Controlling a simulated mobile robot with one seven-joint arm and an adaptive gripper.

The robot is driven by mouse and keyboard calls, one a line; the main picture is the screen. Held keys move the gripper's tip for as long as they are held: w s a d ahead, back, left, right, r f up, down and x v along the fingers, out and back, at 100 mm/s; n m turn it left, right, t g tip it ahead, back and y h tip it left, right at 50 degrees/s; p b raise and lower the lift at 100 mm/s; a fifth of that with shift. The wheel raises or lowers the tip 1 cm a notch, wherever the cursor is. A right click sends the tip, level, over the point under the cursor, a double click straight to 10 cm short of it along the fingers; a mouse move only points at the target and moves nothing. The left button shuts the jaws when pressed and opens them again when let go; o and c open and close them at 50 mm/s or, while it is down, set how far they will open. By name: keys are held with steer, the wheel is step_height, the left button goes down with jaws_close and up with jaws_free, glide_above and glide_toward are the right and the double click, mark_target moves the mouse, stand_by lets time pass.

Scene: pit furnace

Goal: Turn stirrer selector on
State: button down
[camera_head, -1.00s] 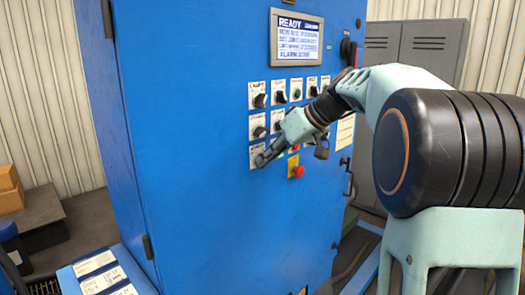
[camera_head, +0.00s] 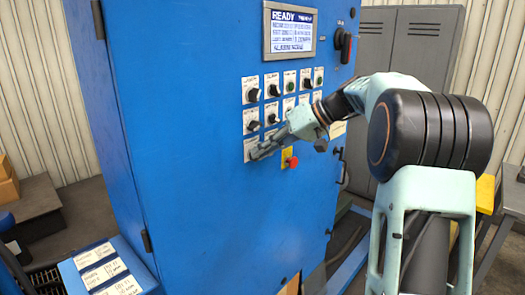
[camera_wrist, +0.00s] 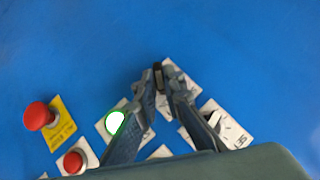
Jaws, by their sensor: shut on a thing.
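A blue control cabinet (camera_head: 190,120) carries rows of black selector knobs on white label plates. My gripper (camera_head: 256,153) is at the lower-left plate of the panel. In the wrist view my gripper (camera_wrist: 160,78) is closed on a small dark selector knob (camera_wrist: 157,68), with its white plate (camera_wrist: 180,76) partly showing behind the fingertips. The labels are too small to read, so I cannot tell from the lettering which selector this is. The fingers hide most of the knob.
A lit green button (camera_wrist: 115,122) sits left of the fingers in the wrist view, and another selector (camera_wrist: 214,119) sits right. A red mushroom button (camera_head: 292,162) is near the gripper. The screen (camera_head: 291,33) shows READY. A red-and-black switch (camera_head: 343,40) is at upper right.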

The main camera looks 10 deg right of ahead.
steer(key=shift+r, duration=0.1)
steer(key=c, duration=2)
jaws_free()
steer(key=shift+c, duration=0.2)
steer(key=v, duration=1.2)
